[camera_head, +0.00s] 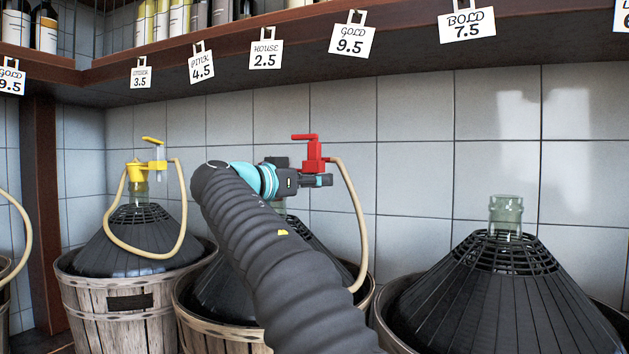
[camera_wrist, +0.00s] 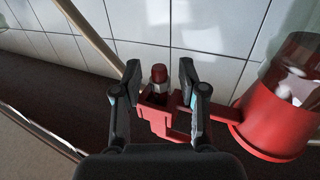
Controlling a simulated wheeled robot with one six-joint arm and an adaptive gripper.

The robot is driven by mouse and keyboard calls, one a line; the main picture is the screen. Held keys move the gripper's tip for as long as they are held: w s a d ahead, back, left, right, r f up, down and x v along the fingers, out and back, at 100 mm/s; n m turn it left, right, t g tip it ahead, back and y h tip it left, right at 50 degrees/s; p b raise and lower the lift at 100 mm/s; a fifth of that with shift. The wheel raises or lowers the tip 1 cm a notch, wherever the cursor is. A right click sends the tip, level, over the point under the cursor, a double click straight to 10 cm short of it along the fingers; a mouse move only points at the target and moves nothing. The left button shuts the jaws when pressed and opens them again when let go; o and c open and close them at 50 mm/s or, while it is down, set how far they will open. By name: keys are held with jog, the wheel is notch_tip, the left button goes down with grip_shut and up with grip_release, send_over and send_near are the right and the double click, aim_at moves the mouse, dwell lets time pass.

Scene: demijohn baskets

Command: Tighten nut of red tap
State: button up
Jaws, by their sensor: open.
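The red tap (camera_head: 314,158) stands above the middle demijohn, its handle on top and a beige hose (camera_head: 352,215) curving down from its right side. My gripper (camera_head: 305,181) is level with the lower part of the tap, and the arm hides the bottle neck. In the wrist view my gripper (camera_wrist: 160,82) is open, one finger on each side of a small dark red cap with a silvery band (camera_wrist: 159,76). I cannot tell whether this cap is the nut, or whether the fingers touch it. The wide red tap body (camera_wrist: 268,118) is to the right of the fingers.
A yellow tap (camera_head: 148,168) with its hose sits on the left demijohn (camera_head: 137,240) in a wooden basket (camera_head: 120,315). An untapped glass neck (camera_head: 505,216) tops the right demijohn. A tiled wall (camera_head: 415,190) is close behind; a wooden shelf (camera_head: 400,60) with price tags overhangs.

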jog(key=shift+s+a, duration=0.1)
jog(key=v, duration=1.1)
jog(key=shift+s+a, duration=0.25)
